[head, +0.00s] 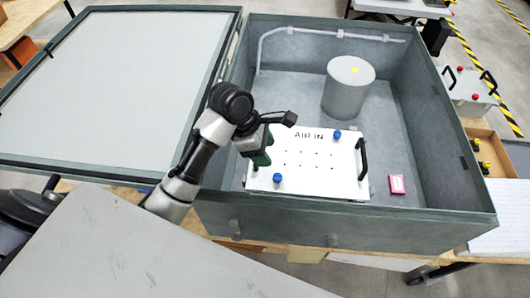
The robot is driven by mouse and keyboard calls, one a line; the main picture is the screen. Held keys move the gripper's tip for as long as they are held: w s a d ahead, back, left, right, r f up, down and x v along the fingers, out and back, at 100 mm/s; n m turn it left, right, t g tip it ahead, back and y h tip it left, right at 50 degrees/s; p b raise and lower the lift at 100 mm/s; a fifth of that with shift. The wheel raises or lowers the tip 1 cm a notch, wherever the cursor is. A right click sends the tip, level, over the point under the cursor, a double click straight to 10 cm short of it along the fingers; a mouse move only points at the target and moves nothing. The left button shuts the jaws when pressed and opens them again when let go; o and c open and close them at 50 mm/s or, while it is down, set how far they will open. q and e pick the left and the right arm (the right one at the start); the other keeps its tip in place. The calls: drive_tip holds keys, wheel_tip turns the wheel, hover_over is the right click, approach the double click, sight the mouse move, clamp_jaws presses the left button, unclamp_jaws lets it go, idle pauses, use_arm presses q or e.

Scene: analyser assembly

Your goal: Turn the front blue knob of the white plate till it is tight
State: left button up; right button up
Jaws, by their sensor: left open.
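The white plate (315,180), marked AIR IN, lies inside the grey open box. Its front blue knob (277,177) stands near the plate's near left corner. A second blue knob (337,134) is near the far edge. A black handle (363,158) is on the plate's right side. My left gripper (262,158) is open over the plate's left edge, just behind and left of the front knob. It seems apart from that knob, and its fingertips are hard to make out. My right gripper is not in view.
The box's front wall (340,222) rises between me and the plate. A grey cylinder (347,90) stands behind the plate, and a small red box (397,184) lies to its right. The opened lid (110,85) spreads to the left. A grey panel (130,255) fills the near left.

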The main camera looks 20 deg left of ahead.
sight(278, 176)
use_arm(q)
drive_tip(key=f, duration=0.2)
drive_tip(key=s+d+f, duration=0.1)
drive_tip(key=shift+f+p, duration=0.2)
drive_tip(key=shift+p, duration=0.15)
drive_tip(key=x, duration=0.3)
drive_tip(key=shift+s, duration=0.1)
drive_tip(key=f, duration=0.1)
drive_tip(key=w+f+p, duration=0.1)
drive_tip(key=shift+w+d+f, duration=0.1)
drive_tip(key=shift+d+f, duration=0.25)
drive_tip(key=shift+d, duration=0.05)
drive_tip(key=shift+d+f, duration=0.3)
drive_tip(key=shift+f, duration=0.25)
drive_tip(key=shift+c, duration=1.9)
drive_tip(key=c, duration=0.6)
drive_tip(key=shift+o, duration=0.2)
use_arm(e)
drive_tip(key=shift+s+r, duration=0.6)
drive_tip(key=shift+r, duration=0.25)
